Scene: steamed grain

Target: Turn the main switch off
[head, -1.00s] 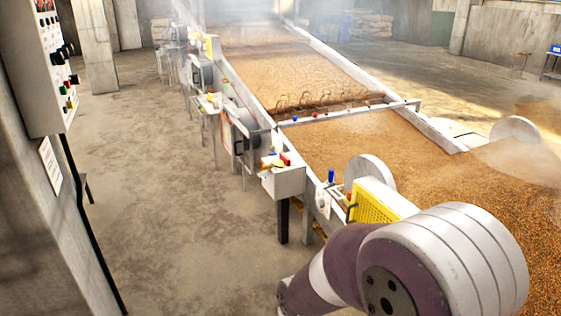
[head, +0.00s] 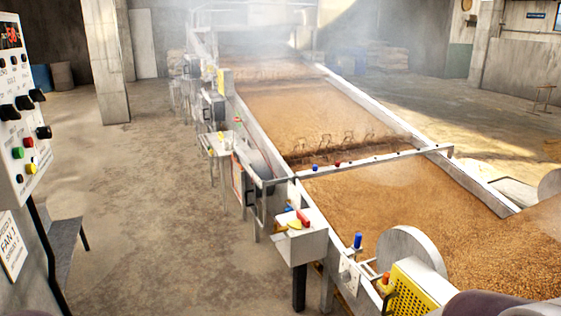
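A grey box (head: 300,244) on the side of the grain bed bears a red part (head: 304,219) and a yellow part (head: 294,225). No readable label shows which control is the main switch. Neither gripper is in view. Part of my arm shows at the bottom right edge.
The long steaming grain bed (head: 320,115) fills the middle and right. A round white disc (head: 410,250) and yellow perforated guard (head: 410,292) stand at its near side. A concrete pillar (head: 106,65) stands back left. Bare floor (head: 150,200) lies between panel and bed.

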